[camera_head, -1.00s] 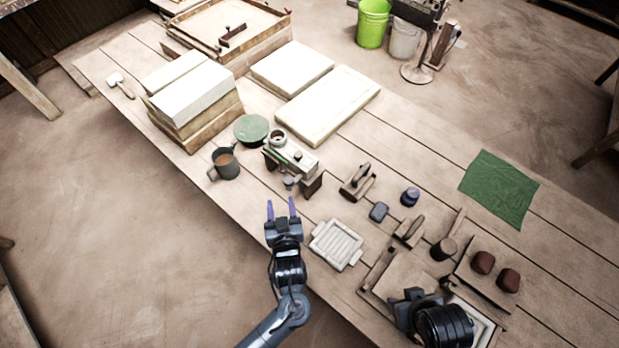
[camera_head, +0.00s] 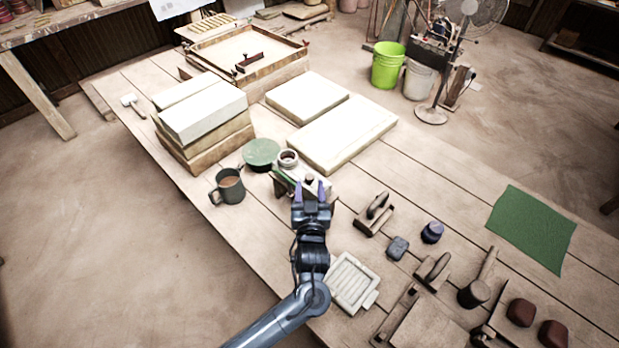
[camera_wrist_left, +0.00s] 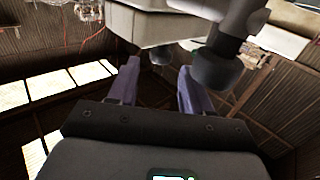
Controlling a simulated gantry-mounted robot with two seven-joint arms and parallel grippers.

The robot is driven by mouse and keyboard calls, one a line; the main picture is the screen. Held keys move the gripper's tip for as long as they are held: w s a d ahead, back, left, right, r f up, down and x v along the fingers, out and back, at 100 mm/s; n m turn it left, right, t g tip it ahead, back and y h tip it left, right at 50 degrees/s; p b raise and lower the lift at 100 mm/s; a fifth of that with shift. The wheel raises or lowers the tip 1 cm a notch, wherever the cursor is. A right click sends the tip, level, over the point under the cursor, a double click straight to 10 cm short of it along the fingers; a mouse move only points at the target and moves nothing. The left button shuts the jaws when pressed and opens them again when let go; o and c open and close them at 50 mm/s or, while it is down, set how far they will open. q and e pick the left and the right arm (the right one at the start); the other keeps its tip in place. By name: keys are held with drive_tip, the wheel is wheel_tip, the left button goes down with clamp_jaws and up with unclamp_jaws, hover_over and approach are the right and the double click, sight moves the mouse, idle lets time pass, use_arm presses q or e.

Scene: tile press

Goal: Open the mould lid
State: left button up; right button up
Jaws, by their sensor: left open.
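A small pale block on dark wooden legs (camera_head: 283,184) stands near the table's left edge. It has a dark knob on top and may be the mould with its lid; my gripper covers much of it in the head view. My left gripper (camera_head: 311,190) is open, with lilac fingers apart at the front of this block. In the left wrist view, the fingers (camera_wrist_left: 155,88) point up toward a pale block (camera_wrist_left: 150,22) overhead, with a dark rounded cylinder (camera_wrist_left: 216,66) beside the right finger. I see nothing held. My right gripper does not show clearly.
A dark mug (camera_head: 229,187) and a green disc (camera_head: 261,153) stand left of the block. A slatted white tray (camera_head: 352,283) lies beside my left arm. Wooden tools, a mallet (camera_head: 473,293) and a green cloth (camera_head: 533,228) lie to the right. Pale slabs (camera_head: 343,131) lie behind.

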sight(310, 176)
use_arm(q)
drive_tip(key=shift+w+a+b, duration=0.15)
drive_tip(key=shift+w+b, duration=0.1)
drive_tip(key=shift+w, duration=1)
drive_tip(key=shift+w+a+b, duration=0.15)
drive_tip(key=shift+w+b, duration=0.05)
drive_tip(key=shift+w, duration=1)
clamp_jaws()
